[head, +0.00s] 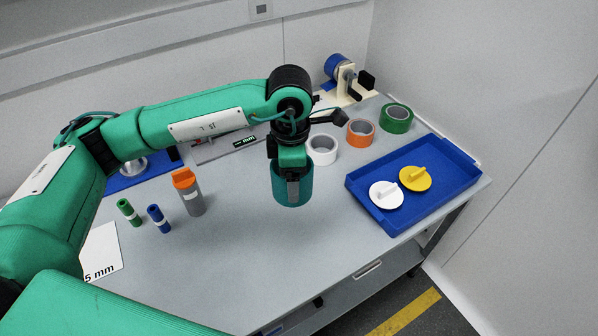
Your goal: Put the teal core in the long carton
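The teal core (279,194) is a short, wide teal cylinder below my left gripper (292,184), whose arm comes in from the left. The gripper points down and is shut on the core, with one grey finger showing against its near side. The other finger is hidden. The core is held upright over the middle of the grey table; I cannot tell how far above the top it is. No long carton can be made out; my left arm covers part of the table's back and left. My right gripper is not in view.
A blue tray (450,206) holds a white lid (384,196) and a yellow lid (414,181). White (322,155), orange (360,138) and green (397,122) tape rolls stand behind. A grey orange-capped cylinder (192,199) and green (129,216) and blue (158,222) tubes stand left. The table's front middle is clear.

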